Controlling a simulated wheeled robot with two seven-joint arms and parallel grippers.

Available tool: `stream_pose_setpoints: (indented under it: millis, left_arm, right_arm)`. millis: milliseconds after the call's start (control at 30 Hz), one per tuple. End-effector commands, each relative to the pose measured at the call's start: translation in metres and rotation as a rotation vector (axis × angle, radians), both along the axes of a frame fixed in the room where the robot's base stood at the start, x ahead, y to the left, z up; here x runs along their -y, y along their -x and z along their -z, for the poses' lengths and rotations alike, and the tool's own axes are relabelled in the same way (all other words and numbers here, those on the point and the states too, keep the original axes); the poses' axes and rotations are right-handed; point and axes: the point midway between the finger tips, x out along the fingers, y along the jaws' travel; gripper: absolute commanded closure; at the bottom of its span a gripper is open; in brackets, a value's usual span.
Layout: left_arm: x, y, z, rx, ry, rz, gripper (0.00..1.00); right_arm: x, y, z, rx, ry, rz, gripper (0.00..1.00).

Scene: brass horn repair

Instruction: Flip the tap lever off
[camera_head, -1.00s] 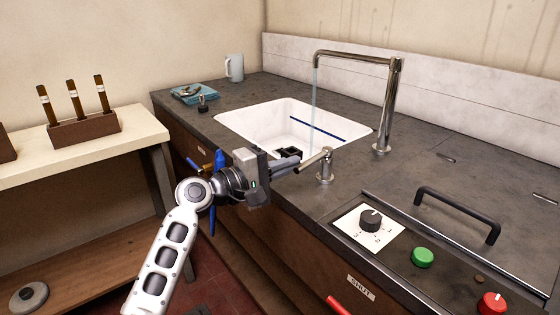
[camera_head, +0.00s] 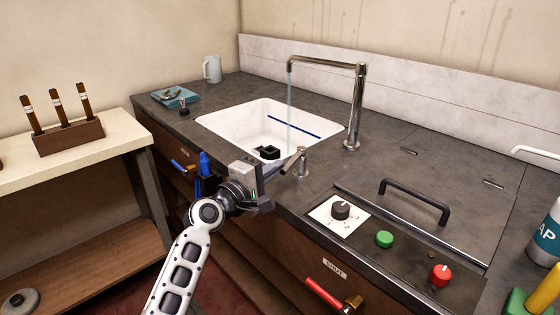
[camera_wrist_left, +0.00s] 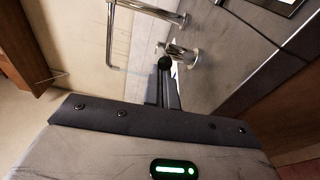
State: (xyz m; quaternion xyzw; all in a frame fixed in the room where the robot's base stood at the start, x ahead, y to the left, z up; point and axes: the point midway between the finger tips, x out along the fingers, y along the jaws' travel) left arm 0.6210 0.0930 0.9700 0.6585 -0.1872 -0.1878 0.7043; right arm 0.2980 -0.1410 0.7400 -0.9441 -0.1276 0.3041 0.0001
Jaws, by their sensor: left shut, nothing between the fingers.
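The chrome tap (camera_head: 358,100) stands behind the white sink (camera_head: 215,122), and a thin stream of water (camera_head: 290,105) falls from its spout. The short tap lever (camera_head: 302,163) stands on the counter by the sink's front right corner, its handle pointing toward my left gripper (camera_head: 280,171). That gripper is shut and empty, with its fingertips right at the handle; I cannot tell whether they touch. In the left wrist view the dark fingers (camera_wrist_left: 167,88) point at the chrome lever base (camera_wrist_left: 182,54), and the tap (camera_wrist_left: 150,10) shows behind. My right gripper is out of view.
A control panel with a dial (camera_head: 340,210), green button (camera_head: 384,239) and red button (camera_head: 440,275) lies right of the lever. A black handle (camera_head: 415,200) stands behind them. A mug (camera_head: 212,69) and blue tray (camera_head: 168,97) stand left of the sink.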

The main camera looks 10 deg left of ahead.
Motion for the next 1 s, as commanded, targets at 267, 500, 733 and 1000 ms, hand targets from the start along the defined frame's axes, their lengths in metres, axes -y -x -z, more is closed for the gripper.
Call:
stream_pose_setpoints:
  millis: [267, 500, 733, 1000]
  left_arm:
    - [0.018, 0.009, -0.002, -0.002, 0.003, -0.036, 1.0]
    - [0.032, 0.012, -0.001, 0.0, 0.002, -0.034, 1.0]
    - [0.041, 0.014, -0.001, -0.001, 0.002, -0.03, 1.0]
    - [0.047, 0.015, 0.0, -0.003, 0.003, -0.021, 1.0]
  right_arm:
    - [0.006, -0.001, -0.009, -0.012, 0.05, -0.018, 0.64]
    - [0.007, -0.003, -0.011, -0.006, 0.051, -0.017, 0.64]
    - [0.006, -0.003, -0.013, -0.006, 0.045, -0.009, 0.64]
    - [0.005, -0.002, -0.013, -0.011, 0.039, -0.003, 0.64]
